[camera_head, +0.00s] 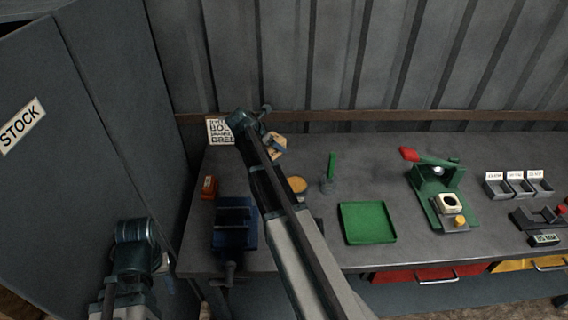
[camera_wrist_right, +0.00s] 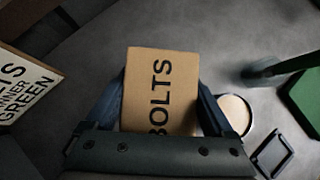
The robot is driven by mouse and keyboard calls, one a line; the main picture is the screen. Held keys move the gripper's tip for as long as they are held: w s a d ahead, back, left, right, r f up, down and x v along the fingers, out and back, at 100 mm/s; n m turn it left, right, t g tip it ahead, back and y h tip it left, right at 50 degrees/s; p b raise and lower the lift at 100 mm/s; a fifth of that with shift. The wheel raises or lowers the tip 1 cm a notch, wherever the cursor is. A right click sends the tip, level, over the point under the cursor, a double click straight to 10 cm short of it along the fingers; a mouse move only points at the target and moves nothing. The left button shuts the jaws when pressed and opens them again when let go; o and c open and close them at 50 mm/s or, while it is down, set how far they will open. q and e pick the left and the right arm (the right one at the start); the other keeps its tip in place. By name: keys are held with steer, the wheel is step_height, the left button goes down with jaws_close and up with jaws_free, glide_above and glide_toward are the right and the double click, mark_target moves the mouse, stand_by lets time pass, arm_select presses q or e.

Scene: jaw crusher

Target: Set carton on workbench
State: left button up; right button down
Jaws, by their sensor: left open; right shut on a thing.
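A tan carton (camera_wrist_right: 158,88) marked BOLTS sits between the jaws of my right gripper (camera_wrist_right: 160,105) in the right wrist view. In the head view the carton (camera_head: 275,143) shows as a small tan block at the end of my right arm, over the back left of the grey workbench (camera_head: 290,250). I cannot tell whether its underside touches the bench. My left gripper (camera_head: 163,275) is low at the left, apart from the carton, in front of the stock cabinet; its fingers are hard to make out.
A tan disc (camera_head: 297,185), a green upright rod (camera_head: 331,167) and a green tray (camera_head: 367,223) lie to the right. A blue vise (camera_head: 234,225) is at the front left. A green press (camera_head: 436,190) stands further right.

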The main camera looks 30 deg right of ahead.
arm_select(q)
step_height(320, 180, down, 9)
steer(key=b, duration=0.7)
steer(key=shift+r+b, duration=0.2)
steer(key=shift+b, duration=0.15)
arm_select(e)
steer(key=shift+f, duration=4.35)
steer(key=shift+f, duration=0.15)
arm_select(q)
steer(key=shift+f, duration=0.15)
arm_select(e)
jaws_free()
steer(key=shift+r, duration=0.25)
steer(key=p+v, duration=0.8)
steer(key=v, duration=0.2)
steer(key=shift+a+r+p, duration=0.15)
steer(key=shift+r+p, duration=0.15)
arm_select(q)
step_height(320, 180, up, 10)
steer(key=shift+p, duration=0.4)
arm_select(e)
steer(key=shift+s+a+r, duration=0.15)
steer(key=shift+a+r, duration=0.25)
steer(key=shift+a, duration=0.1)
arm_select(q)
steer(key=shift+f, duration=0.15)
